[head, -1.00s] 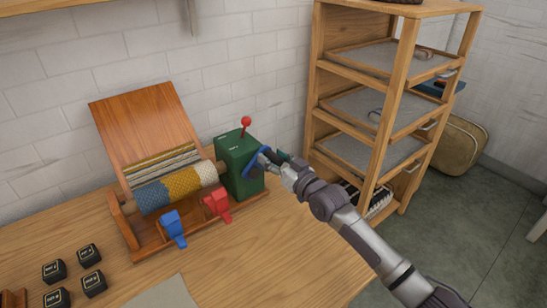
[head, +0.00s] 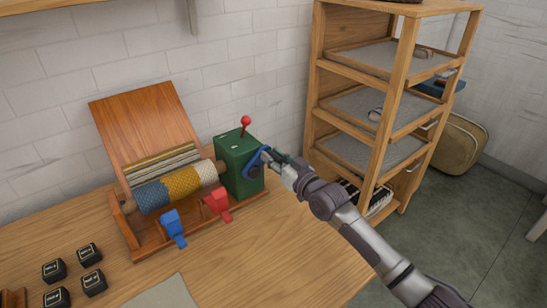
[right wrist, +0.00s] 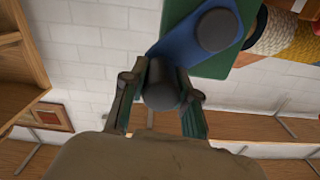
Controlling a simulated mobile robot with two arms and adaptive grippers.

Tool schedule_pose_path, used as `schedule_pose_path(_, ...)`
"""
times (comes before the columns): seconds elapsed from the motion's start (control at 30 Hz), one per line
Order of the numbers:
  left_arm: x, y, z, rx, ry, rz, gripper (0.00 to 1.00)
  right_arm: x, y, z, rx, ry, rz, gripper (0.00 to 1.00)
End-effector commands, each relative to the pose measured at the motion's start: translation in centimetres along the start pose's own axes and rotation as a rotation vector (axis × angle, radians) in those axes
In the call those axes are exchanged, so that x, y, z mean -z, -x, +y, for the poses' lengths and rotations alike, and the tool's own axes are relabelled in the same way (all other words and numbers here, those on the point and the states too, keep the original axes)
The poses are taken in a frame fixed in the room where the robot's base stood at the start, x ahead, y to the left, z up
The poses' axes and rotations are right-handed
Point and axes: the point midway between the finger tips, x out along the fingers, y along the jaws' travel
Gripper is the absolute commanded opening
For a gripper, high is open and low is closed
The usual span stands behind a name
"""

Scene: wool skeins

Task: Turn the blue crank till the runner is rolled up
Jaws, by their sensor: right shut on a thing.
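The blue crank (head: 254,163) sits on the right side of a green gearbox (head: 238,172) with a red-knobbed lever on top. My right gripper (head: 273,155) is at the crank's outer end. In the right wrist view the gripper (right wrist: 160,97) is shut around the crank's dark handle (right wrist: 160,82), and the blue crank arm (right wrist: 185,47) runs to a dark hub. The runner (head: 182,183), blue, yellow and cream, is wound on a wooden roller. A striped length of it (head: 160,164) lies flat on the board behind. My left gripper is not in view.
A blue clamp-like piece (head: 173,227) and a red one (head: 216,203) are at the frame's front edge. Several small black blocks (head: 88,254) stand at the table's left. A wooden shelf rack (head: 375,110) stands right of the table. The table's front right is bare.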

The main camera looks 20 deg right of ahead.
Motion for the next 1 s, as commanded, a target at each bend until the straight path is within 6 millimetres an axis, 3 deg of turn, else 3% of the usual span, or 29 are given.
schedule_pose_path(0.37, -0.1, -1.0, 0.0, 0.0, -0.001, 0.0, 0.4, -1.1, 0.0, 1.0, 0.0, -0.183, -0.002, 0.0)
schedule_pose_path(1.0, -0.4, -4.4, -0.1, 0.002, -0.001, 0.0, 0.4, -4.8, 0.0, 2.8, 0.0, -0.788, -0.002, 0.0)
